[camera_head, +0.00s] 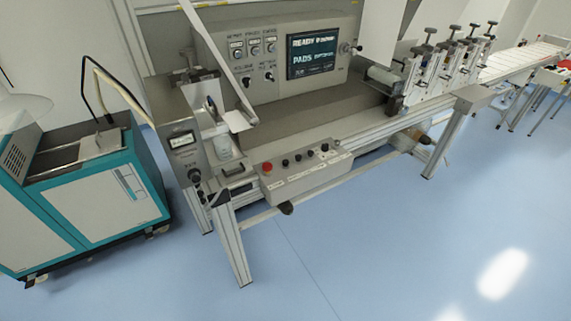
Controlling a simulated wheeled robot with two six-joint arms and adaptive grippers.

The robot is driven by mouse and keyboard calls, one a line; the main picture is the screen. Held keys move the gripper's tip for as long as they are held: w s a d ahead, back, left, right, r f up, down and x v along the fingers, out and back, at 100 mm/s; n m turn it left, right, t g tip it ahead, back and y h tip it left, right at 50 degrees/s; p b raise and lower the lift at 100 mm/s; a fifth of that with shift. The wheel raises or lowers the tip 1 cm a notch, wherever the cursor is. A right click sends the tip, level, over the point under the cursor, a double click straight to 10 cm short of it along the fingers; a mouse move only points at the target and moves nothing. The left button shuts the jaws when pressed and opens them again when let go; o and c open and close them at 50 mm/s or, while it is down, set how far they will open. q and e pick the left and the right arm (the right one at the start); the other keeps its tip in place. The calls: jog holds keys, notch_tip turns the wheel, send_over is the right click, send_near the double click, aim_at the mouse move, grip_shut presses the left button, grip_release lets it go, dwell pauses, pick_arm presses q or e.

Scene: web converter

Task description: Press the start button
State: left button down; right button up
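A grey control box (306,174) is fixed to the front of the machine's frame. Its sloped top has a red button (267,168) at the left end and a row of several small dark buttons or knobs (297,157) to its right. The labels are too small to read, so I cannot tell which one is the start button. A screen (311,56) on the back panel reads "READY". Neither of my grippers is in view.
A teal and white cabinet unit (90,205) stands at the left, with a hose over it. A conveyor (535,56) runs to the back right. Metal legs (232,240) support the machine. The blue floor (400,250) in front is clear.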

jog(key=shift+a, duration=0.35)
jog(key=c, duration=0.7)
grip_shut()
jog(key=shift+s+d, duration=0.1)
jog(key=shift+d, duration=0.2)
